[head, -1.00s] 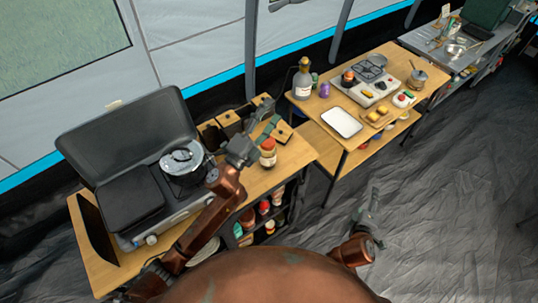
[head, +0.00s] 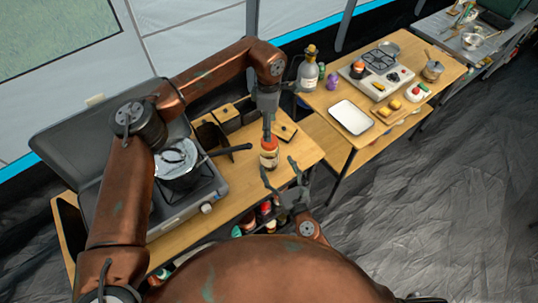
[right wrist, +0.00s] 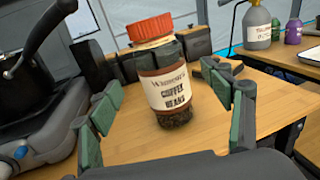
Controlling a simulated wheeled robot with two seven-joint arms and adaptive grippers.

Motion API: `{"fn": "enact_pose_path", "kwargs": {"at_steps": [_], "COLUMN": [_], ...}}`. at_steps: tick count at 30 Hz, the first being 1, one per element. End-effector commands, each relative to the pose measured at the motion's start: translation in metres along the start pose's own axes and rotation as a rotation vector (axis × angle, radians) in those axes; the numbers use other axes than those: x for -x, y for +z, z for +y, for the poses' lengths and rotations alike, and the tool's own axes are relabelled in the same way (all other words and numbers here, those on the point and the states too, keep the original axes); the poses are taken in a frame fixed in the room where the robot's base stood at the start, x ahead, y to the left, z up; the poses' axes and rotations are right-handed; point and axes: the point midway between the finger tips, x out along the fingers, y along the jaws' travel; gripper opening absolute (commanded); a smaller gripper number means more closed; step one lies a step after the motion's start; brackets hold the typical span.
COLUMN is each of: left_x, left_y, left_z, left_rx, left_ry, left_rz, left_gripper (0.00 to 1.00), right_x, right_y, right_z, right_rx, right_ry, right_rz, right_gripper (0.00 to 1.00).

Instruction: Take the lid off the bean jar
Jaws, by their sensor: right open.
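My left gripper (head: 268,134) reaches over from the far side to the jar's top. A grey finger part seems to lie against the neck just below the lid; its grip is unclear. My right gripper (head: 279,172) is open and empty on the near side, its fingers (right wrist: 165,112) apart to either side of the jar in view.
A stove with a pot (head: 176,160) and its handle stands left of the jar. Dark-topped wooden boxes (head: 228,116) stand behind it. A second table to the right holds a bottle (head: 308,72), a white tray (head: 351,117) and a burner (head: 380,72).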

Motion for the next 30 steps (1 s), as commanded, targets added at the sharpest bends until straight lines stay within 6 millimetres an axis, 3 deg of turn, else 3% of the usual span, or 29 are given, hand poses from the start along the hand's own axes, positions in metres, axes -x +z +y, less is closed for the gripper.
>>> {"fn": "enact_pose_path", "kwargs": {"at_steps": [18,30], "left_x": [0.002,0.002], "left_y": [-0.002,-0.003], "left_z": [0.001,0.0], "left_rx": [-0.003,-0.001], "left_ry": [-0.001,-0.001], "left_rz": [0.016,0.015], "left_gripper": [0.59,0.59], "right_x": [-0.072,-0.077], "right_y": [-0.001,-0.001], "right_z": [0.0,0.001], "right_rx": [0.01,0.008], "right_ry": [0.002,0.004], "right_rz": [0.0,0.001], "right_gripper": [0.73,0.71]}}
